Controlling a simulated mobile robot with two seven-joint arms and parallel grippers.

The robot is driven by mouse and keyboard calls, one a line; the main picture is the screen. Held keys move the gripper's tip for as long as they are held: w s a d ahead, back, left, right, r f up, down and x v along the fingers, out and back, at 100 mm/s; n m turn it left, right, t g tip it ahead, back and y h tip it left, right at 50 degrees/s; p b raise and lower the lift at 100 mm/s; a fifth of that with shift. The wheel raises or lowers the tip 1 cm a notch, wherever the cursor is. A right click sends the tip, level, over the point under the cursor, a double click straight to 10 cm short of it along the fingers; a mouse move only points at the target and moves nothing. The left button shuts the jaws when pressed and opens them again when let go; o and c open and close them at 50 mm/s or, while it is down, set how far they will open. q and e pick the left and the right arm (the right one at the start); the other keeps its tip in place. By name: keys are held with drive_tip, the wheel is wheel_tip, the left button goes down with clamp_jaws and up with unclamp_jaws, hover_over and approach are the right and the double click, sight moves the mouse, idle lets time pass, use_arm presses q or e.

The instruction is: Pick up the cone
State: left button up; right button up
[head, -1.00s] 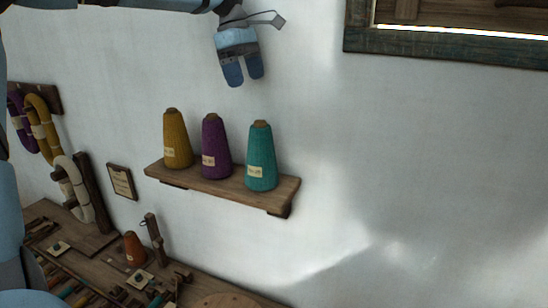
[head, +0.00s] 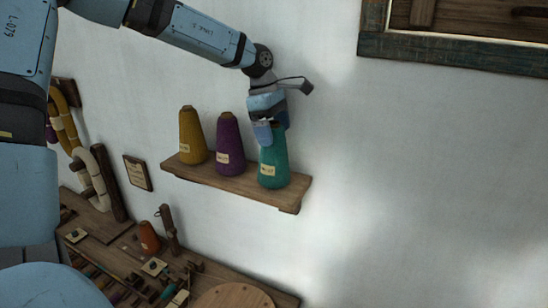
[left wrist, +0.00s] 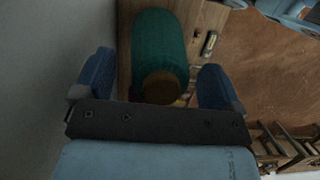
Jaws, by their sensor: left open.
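Three thread cones stand upright on a wooden wall shelf (head: 235,184) in the head view: a mustard cone (head: 191,138), a purple cone (head: 229,145) and a teal cone (head: 274,163) at the right end. My left gripper (head: 271,133) is over the top of the teal cone, with its fingers pointing down and hiding the cone's tip. In the left wrist view the teal cone (left wrist: 159,45) stands between the two open blue fingers (left wrist: 160,85), its brown top towards me. I see gaps beside it. My right gripper is not in view.
A workbench below the shelf holds an orange cone (head: 149,237), several tools and a round wooden disc (head: 236,296). Yarn hanks (head: 93,178) and a small framed plaque (head: 138,173) hang on the wall. The wall right of the shelf is bare below the window frame (head: 450,52).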

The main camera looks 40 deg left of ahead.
use_arm(q)
drive_tip(key=shift+f, duration=0.1)
drive_tip(key=c, duration=1.4)
